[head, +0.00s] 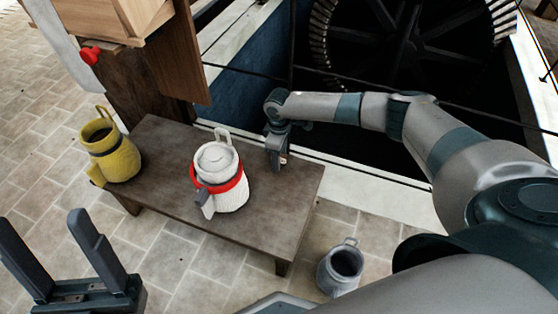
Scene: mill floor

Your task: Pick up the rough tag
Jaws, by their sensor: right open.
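A white pot (217,170) with a red band stands on the low wooden bench, and a grey-brown tag (207,204) hangs at its front. A yellow jug (112,152) stands at the bench's left end, with a yellow tag-like piece (97,175) at its lower left. I cannot tell from here which one is the rough tag. My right gripper (278,162) is open over the bench's back right part, to the right of the white pot and apart from it. My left gripper (41,218) is open and empty at the lower left, away from the bench.
The wooden bench (268,222) is bare at its right front. A grey metal jug (340,268) stands on the tiled floor beside it. Behind is a dark pit with a large toothed wheel (400,45) and thin rails. A wooden structure (150,75) rises behind the bench's left.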

